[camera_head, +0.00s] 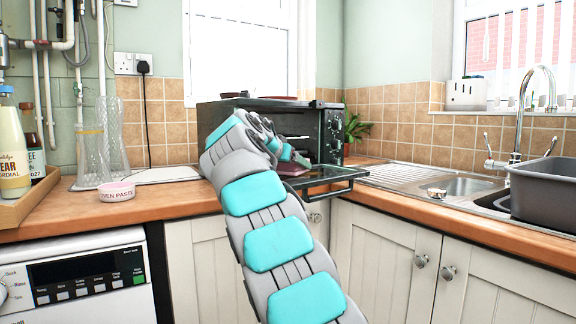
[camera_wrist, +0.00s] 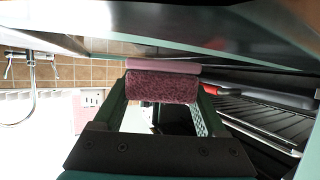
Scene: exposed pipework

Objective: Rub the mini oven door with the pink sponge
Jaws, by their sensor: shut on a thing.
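The dark mini oven (camera_head: 322,135) stands on the counter in the corner. Its door (camera_head: 330,180) is folded down open, with a green-edged rim and a glass panel. In the wrist view the door (camera_wrist: 255,38) spans the top of the picture. My gripper (camera_head: 291,160) is over the door, in front of the oven opening. It is shut on the pink sponge (camera_wrist: 162,86), which sits between its two green fingers. In the head view the sponge (camera_head: 293,169) is partly hidden by my arm. Its pale face is close to the door glass; I cannot tell whether they touch.
The oven's wire rack (camera_wrist: 265,118) is close on the right in the wrist view. An oven paste tub (camera_head: 117,191) and glass vases (camera_head: 112,140) stand on the left counter. The sink (camera_head: 455,187) and grey basin (camera_head: 545,188) are on the right.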

